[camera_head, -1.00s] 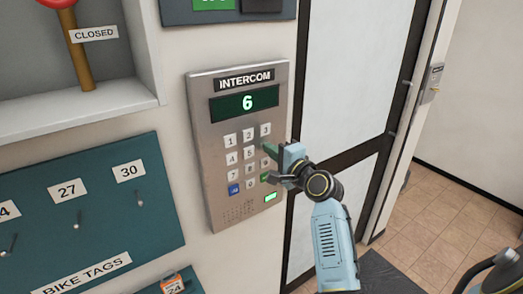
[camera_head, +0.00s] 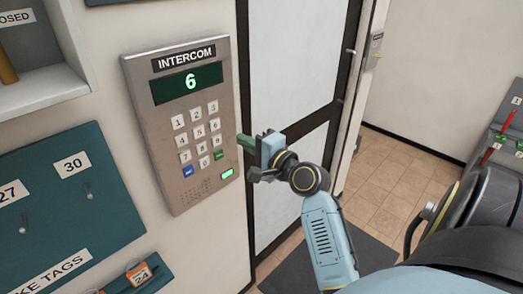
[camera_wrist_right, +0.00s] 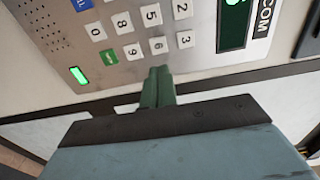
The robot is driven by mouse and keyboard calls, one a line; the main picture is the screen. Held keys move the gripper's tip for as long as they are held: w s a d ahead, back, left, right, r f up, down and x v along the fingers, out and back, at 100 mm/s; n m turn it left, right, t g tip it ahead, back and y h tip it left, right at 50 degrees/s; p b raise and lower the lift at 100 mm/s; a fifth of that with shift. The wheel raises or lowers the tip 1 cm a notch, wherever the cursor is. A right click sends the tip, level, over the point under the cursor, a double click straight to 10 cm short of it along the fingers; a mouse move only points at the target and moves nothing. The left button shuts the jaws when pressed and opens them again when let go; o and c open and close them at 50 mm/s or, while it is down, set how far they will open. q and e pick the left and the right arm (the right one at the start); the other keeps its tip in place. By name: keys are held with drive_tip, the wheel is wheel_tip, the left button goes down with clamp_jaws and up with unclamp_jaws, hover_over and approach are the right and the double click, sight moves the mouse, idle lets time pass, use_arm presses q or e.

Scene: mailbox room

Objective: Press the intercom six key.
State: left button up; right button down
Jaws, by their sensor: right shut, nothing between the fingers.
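The grey intercom panel (camera_head: 180,205) is on the wall left of the door, and its display (camera_head: 187,82) reads a green 6. The six key (camera_head: 215,125) is at the right end of the second key row, uncovered. In the right wrist view the six key (camera_wrist_right: 159,45) lies just beyond my fingertips. My right gripper (camera_head: 242,140) is shut and empty, its green fingers pointing left at the keypad. It stands off the panel's right edge, apart from the keys. A green light (camera_head: 227,173) glows at the panel's lower right. My left gripper is out of view.
A teal bike tag board (camera_head: 110,190) with hooks is at the left, with an orange tag (camera_head: 139,273) below. A dark-framed door (camera_head: 292,70) is behind my right arm. A white shelf (camera_head: 45,95) is at upper left. Tiled floor is open at the right.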

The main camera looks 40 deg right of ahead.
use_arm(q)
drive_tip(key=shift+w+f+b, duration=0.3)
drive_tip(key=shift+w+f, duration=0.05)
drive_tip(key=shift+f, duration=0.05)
use_arm(e)
drive_tip(key=s, duration=0.4)
drive_tip(key=shift+s+d, duration=0.1)
drive_tip(key=shift+s, duration=0.05)
drive_tip(key=shift+f, duration=0.1)
